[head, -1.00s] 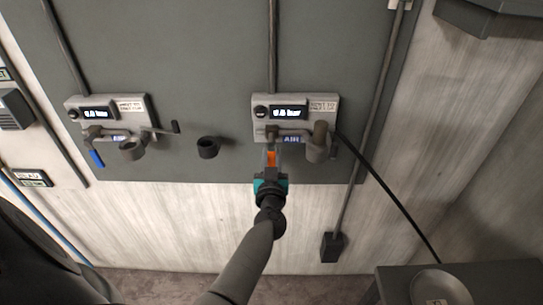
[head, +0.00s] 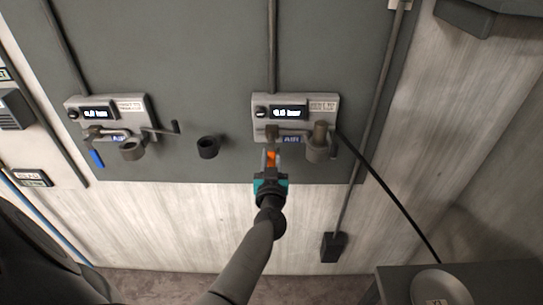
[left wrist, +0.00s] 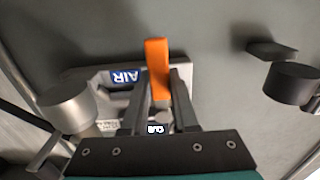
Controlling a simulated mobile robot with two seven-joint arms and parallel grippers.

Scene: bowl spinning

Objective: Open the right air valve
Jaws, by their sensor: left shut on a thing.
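The right air valve unit (head: 295,118) is a grey panel with a small lit display and an AIR label, mounted on the dark wall board. Its orange valve handle (left wrist: 157,68) points down and also shows in the head view (head: 271,155). My left gripper (head: 270,163) reaches up from below and is shut on the orange handle. In the left wrist view, the fingers of my left gripper (left wrist: 161,92) sit on both sides of it. My right gripper is not in view.
A similar left unit (head: 110,117) with a blue handle (head: 96,157) is on the same board. A dark round holder (head: 208,147) sits between the units. A black hose (head: 390,198) runs from the right unit down to the right. A grey table (head: 492,283) stands at lower right.

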